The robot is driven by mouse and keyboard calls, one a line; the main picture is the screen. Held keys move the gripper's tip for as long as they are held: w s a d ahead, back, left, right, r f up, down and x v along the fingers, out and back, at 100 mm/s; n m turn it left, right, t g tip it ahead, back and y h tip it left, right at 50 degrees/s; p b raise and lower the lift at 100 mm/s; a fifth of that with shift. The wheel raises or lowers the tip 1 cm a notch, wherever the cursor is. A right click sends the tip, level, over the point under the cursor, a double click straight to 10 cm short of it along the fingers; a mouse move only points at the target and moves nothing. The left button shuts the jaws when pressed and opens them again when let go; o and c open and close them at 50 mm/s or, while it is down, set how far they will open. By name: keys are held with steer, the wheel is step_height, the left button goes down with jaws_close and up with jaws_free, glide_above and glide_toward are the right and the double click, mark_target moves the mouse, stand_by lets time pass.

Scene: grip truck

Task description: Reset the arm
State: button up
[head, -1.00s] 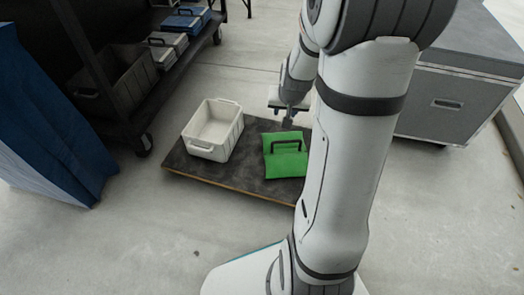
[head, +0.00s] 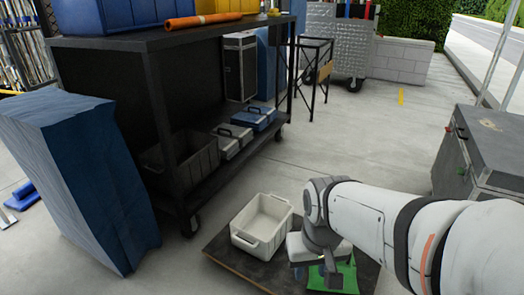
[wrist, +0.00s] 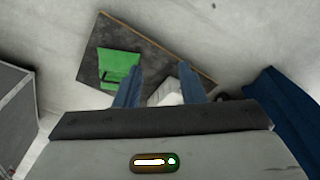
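My gripper (wrist: 160,68) shows in the wrist view with its two fingers spread apart and nothing between them. In the head view my gripper (head: 312,268) hangs below my bent arm, over the right part of a dark low board. A green case (head: 340,280) with a dark handle lies on that board, partly hidden by my gripper. The green case (wrist: 118,66) also shows in the wrist view, to the left of the fingers and apart from them.
A white bin (head: 262,222) stands on the dark board (head: 228,252). A black shelf cart (head: 160,100) holds cases and a dark bin. A blue block (head: 85,180) stands at left, a grey case (head: 485,150) at right.

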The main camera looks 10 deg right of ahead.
step_height(320, 180, up, 36)
steer(key=t+p, duration=0.1)
steer(key=p, duration=3.2)
steer(key=shift+s, duration=0.25)
steer(key=shift+d+f, duration=0.1)
